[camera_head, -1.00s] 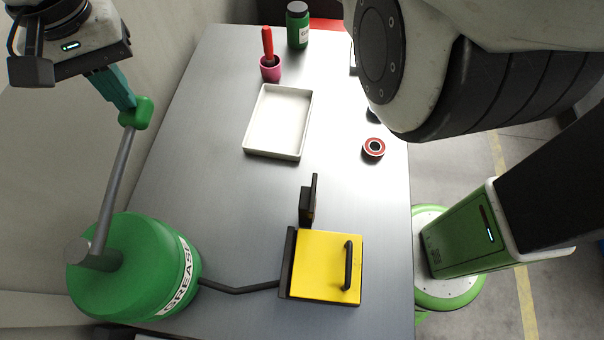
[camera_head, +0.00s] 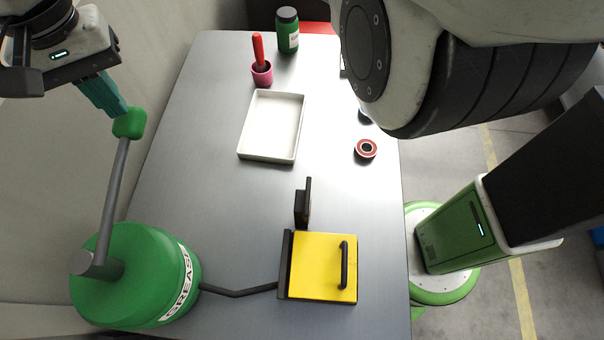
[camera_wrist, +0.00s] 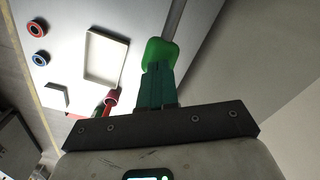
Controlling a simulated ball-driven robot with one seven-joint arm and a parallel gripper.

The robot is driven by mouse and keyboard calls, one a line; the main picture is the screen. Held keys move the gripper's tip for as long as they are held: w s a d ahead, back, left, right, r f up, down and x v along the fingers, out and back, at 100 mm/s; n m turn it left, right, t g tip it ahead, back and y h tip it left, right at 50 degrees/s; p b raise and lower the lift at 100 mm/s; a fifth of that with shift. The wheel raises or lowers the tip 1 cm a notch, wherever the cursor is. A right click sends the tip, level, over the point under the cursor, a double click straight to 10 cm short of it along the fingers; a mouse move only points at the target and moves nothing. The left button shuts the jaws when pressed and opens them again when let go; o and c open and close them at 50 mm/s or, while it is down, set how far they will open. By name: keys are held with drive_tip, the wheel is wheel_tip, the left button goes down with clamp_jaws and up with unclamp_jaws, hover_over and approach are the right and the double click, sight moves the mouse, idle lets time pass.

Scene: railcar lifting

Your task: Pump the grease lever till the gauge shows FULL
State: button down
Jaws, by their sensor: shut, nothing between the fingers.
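The green grease drum (camera_head: 135,275), labelled GREASE, stands at the front left of the table. Its grey lever (camera_head: 113,200) rises from the drum top and tilts slightly, ending in a green knob (camera_head: 130,123). My gripper (camera_head: 122,112) is at the knob from above, its teal fingers shut with nothing between them, their tips touching or very near the knob. In the wrist view the fingers (camera_wrist: 155,85) meet the underside of the green knob (camera_wrist: 160,52) in the picture. A hose (camera_head: 238,291) runs from the drum to a yellow box (camera_head: 315,267) with a black handle. No gauge face is readable.
A white tray (camera_head: 246,156), a pink cup (camera_head: 262,76) with a red-handled tool, a green bottle (camera_head: 288,32) and a red ring (camera_head: 367,149) are on the grey table. A small black upright plate (camera_head: 303,204) stands behind the yellow box. A wall is close at left.

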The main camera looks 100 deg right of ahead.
drive_tip(key=shift+f+b, duration=0.6)
drive_tip(key=shift+f, duration=0.45)
drive_tip(key=shift+r+p, duration=1.1)
drive_tip(key=shift+r, duration=0.25)
drive_tip(key=shift+r, duration=2.45)
